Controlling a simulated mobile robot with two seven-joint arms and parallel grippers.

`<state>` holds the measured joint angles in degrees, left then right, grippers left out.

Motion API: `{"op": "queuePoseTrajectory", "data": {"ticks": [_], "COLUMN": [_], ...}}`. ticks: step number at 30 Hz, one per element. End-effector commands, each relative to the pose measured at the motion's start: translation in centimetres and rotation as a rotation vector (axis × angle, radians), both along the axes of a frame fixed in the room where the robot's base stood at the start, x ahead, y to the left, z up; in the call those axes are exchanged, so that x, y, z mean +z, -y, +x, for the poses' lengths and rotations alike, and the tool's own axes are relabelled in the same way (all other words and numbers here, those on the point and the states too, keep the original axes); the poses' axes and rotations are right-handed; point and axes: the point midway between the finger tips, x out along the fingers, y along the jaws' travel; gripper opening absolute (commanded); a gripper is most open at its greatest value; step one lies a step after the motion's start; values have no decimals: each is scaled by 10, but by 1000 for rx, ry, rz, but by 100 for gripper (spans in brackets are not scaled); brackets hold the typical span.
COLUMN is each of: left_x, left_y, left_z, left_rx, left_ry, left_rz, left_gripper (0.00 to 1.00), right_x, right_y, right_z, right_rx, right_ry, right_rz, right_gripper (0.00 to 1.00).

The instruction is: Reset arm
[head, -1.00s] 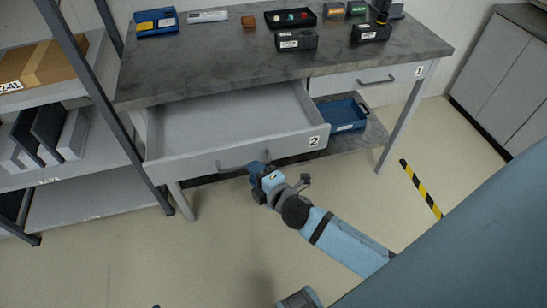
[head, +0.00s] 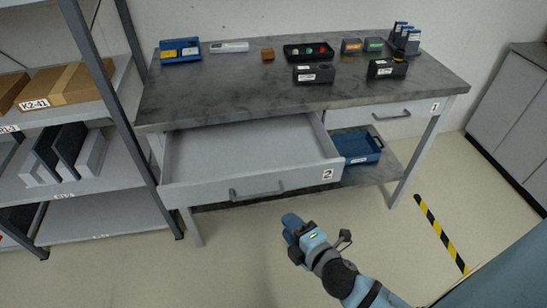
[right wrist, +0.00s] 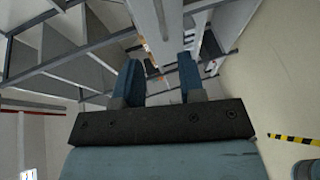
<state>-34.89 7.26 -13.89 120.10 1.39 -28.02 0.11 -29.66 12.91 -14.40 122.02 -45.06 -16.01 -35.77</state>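My right gripper (head: 292,226) hangs in the air in front of the bench in the head view, below the open drawer (head: 203,191) labelled 2 and apart from its handle (head: 256,190). In the right wrist view its two blue fingers (right wrist: 158,82) stand apart with nothing between them. The drawer is pulled out and its visible inside is empty. My left gripper does not show in the head view.
The grey bench (head: 240,92) carries a blue case (head: 180,50), a black tray (head: 305,51) and black blocks. Drawer 1 (head: 365,116) is shut. A blue bin (head: 357,147) sits on the lower shelf. A shelf rack (head: 75,190) stands left. The floor in front is clear.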

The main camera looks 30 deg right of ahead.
Motion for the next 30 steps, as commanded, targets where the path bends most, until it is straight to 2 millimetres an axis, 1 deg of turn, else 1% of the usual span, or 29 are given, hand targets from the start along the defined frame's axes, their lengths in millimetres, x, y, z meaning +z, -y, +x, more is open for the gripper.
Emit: {"op": "queuePoseTrajectory", "data": {"ticks": [5,8,11,15,18,23,24,25,30], "left_x": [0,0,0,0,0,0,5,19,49], "left_y": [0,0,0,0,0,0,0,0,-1], "left_z": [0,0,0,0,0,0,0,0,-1], "left_rx": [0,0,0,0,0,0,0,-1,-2], "left_ry": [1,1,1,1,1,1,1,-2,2], "left_rz": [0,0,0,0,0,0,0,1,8], "left_gripper": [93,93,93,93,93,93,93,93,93], "right_x": [0,-7,-22,-49,-65,-84,-83,-68,-39], "right_y": [0,-1,-4,-14,-23,-41,-45,-43,-40], "right_z": [0,-3,-12,-29,-42,-62,-66,-65,-66], "right_rx": [-1,-23,-81,-198,-284,-420,-447,-440,-437], "right_ry": [-3,-41,-135,-311,-426,-595,-627,-617,-610], "right_rz": [6,92,313,710,961,1314,1382,1365,1348], "right_gripper": [37,37,37,37,37,37,37,37,37]}}
